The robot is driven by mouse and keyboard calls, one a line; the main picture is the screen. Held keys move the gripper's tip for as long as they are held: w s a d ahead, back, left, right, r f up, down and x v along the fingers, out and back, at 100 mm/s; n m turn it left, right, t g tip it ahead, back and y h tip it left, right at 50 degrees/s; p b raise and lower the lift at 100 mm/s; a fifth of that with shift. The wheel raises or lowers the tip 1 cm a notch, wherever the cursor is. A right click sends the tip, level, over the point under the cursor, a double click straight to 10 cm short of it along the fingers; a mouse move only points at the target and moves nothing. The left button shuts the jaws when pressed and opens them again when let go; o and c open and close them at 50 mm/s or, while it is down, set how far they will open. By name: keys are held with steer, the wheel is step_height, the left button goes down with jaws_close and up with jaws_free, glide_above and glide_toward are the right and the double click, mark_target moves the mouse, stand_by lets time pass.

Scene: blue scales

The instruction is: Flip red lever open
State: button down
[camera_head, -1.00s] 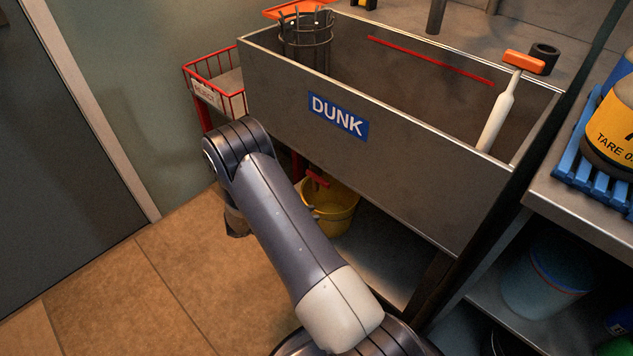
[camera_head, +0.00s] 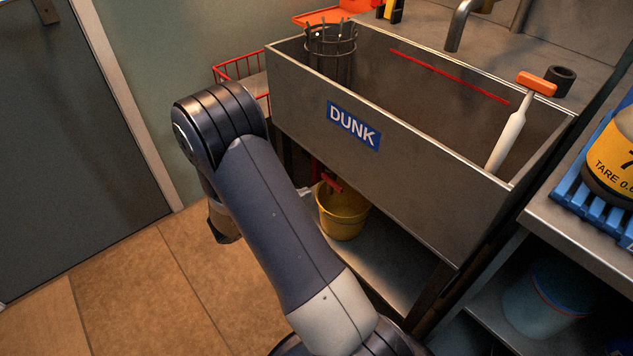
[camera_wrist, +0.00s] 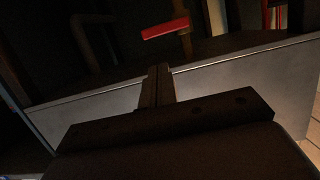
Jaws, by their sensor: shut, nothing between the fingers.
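The red lever (camera_wrist: 165,29) shows in the wrist view as a short red bar at the top middle, slightly tilted, on a brownish pipe in a dark space. In the head view a small red piece (camera_head: 331,184), apparently the same lever, sits under the sink just above a yellow bucket (camera_head: 343,212). My gripper (camera_wrist: 158,72) is shut and empty in the wrist view. Its fingertips point toward the lever, below it in the picture and apart from it. In the head view my own arm hides most of the gripper.
The grey sink marked DUNK (camera_head: 300,112) stands over a lower shelf (camera_head: 385,265) that bears the bucket. In the wrist view a pale panel edge (camera_wrist: 90,98) crosses behind my fingers. A shelf unit (camera_head: 570,215) is at right; open tiled floor (camera_head: 140,285) lies left.

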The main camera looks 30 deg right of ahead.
mark_target(329, 183)
stand_by(0.3)
steer(key=b+x, duration=0.2)
steer(key=x, duration=0.8)
steer(key=shift+r+b, duration=0.1)
steer(key=shift+b, duration=0.3)
steer(key=shift+s+f+m+b, duration=0.1)
steer(key=shift+f+m+b, duration=0.15)
steer(key=shift+m+b, duration=0.25)
